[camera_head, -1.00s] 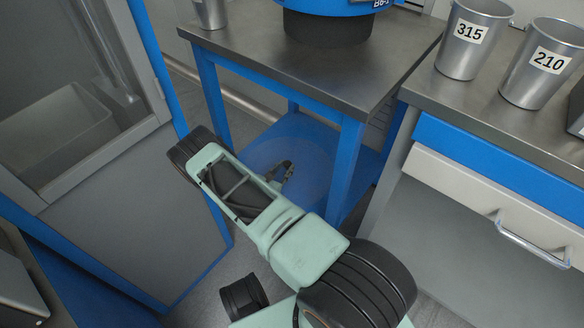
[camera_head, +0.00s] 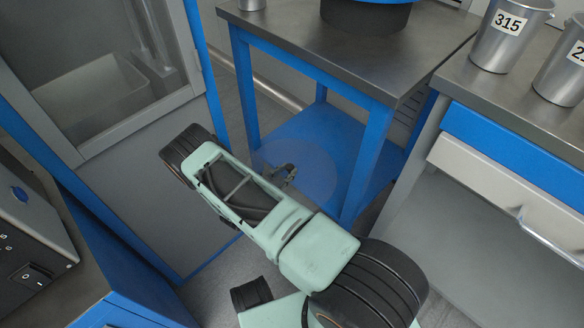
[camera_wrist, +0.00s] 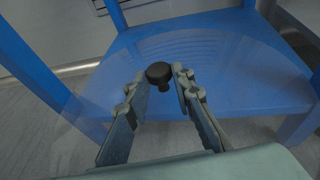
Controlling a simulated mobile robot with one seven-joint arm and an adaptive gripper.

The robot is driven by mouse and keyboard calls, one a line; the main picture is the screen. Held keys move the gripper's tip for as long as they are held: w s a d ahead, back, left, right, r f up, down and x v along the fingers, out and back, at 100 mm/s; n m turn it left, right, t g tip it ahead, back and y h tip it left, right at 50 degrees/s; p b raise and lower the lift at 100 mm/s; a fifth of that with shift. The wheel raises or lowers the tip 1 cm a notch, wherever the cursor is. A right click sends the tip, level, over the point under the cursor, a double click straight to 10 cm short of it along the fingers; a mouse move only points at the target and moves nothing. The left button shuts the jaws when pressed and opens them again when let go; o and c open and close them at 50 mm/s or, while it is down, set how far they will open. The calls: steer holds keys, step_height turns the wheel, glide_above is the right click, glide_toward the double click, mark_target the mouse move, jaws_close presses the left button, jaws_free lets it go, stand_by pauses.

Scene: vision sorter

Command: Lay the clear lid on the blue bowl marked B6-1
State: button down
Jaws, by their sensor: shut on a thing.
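The clear lid (camera_head: 312,172) is a faint see-through disc in front of the blue lower shelf in the head view. In the wrist view, the clear lid (camera_wrist: 225,85) spreads beyond my fingers, with its black knob (camera_wrist: 160,73) between the fingertips. My gripper (camera_wrist: 165,82) is shut on this knob; the gripper (camera_head: 287,175) also shows small in the head view. A blue bowl (camera_head: 385,1) on a black round base (camera_head: 362,16) stands on the steel-topped table, cut off by the top edge. No marking on it can be read now. The lid is held apart from the bowl, below tabletop height.
The steel-topped table (camera_head: 300,38) has blue legs and a lower shelf (camera_head: 345,135). A counter at right holds metal cups, one marked 315 (camera_head: 504,36). A glazed cabinet (camera_head: 110,90) stands at left. A switch box (camera_head: 30,230) sits at lower left.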

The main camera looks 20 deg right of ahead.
steer(key=a, duration=0.2)
steer(key=s+a, duration=0.1)
steer(key=a, duration=0.1)
steer(key=s+a, duration=0.1)
steer(key=a, duration=0.1)
steer(key=shift+s+a+r, duration=0.15)
steer(key=shift+s+a, duration=0.05)
steer(key=shift+a, duration=0.15)
steer(key=shift+s+a+r, duration=0.1)
steer(key=shift+s+a, duration=0.4)
steer(key=shift+a, duration=0.35)
steer(key=shift+s+a+f, duration=0.1)
steer(key=shift+s+a, duration=0.45)
steer(key=shift+a, duration=0.3)
steer(key=shift+s+a+r, duration=0.1)
steer(key=shift+s+a, duration=0.4)
steer(key=shift+a, duration=0.35)
steer(key=s+a, duration=0.5)
steer(key=a, duration=0.5)
steer(key=shift+a+r, duration=0.15)
steer(key=shift+a+r, duration=0.1)
steer(key=shift+a, duration=0.05)
